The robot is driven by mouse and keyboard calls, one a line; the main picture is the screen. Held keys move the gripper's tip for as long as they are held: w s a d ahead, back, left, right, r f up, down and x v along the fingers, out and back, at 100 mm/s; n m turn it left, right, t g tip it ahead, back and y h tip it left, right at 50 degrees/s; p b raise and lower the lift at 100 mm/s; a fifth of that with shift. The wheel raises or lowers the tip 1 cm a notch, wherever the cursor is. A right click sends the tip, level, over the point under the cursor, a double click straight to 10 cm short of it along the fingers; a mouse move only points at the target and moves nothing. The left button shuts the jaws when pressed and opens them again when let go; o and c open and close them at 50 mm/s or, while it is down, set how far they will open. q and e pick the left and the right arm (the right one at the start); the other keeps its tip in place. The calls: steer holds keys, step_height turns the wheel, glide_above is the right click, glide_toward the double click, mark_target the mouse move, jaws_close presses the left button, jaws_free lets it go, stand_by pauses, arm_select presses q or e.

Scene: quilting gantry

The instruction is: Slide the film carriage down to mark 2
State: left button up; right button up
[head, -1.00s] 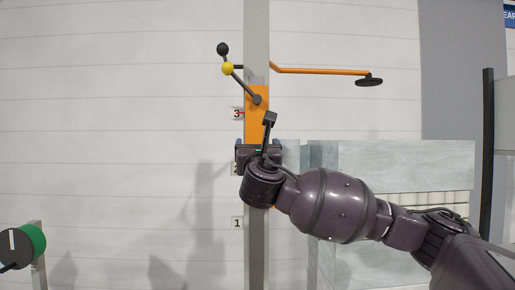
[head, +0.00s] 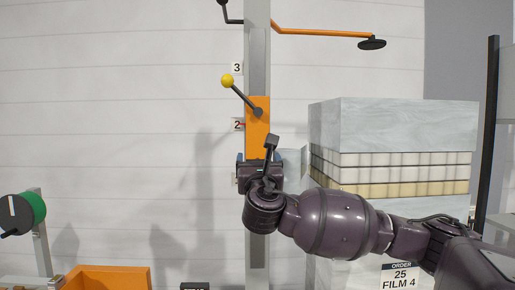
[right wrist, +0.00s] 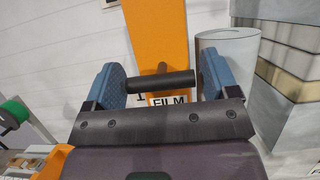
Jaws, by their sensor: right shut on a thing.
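The film carriage (head: 258,140) is an orange block on the grey vertical mast (head: 257,60). A dark lever with a yellow ball knob (head: 227,80) rises up-left from it. A red pointer at its left edge is level with the mark 2 plate (head: 238,125). The mark 3 plate (head: 237,68) is above; mark 1 is mostly hidden by my gripper. My right gripper (head: 260,165) is at the carriage's lower end. In the right wrist view its blue pads are shut on the carriage's dark handle bar (right wrist: 162,83). My left gripper is not in view.
An orange arm with a black disc (head: 371,44) reaches right from the mast. A wrapped pallet stack (head: 390,125) stands right of the mast, behind my arm. A green drum (head: 35,208) is at far left. An orange bin (head: 108,276) is at bottom left.

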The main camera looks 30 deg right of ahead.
steer(key=shift+f, duration=0.15)
steer(key=o, duration=1.2)
steer(key=shift+c, duration=0.2)
steer(key=shift+s, duration=0.1)
steer(key=v, duration=1)
steer(key=shift+s+a+b, duration=0.2)
steer(key=shift+s+b, duration=0.05)
steer(key=shift+b, duration=0.1)
steer(key=shift+f, duration=0.1)
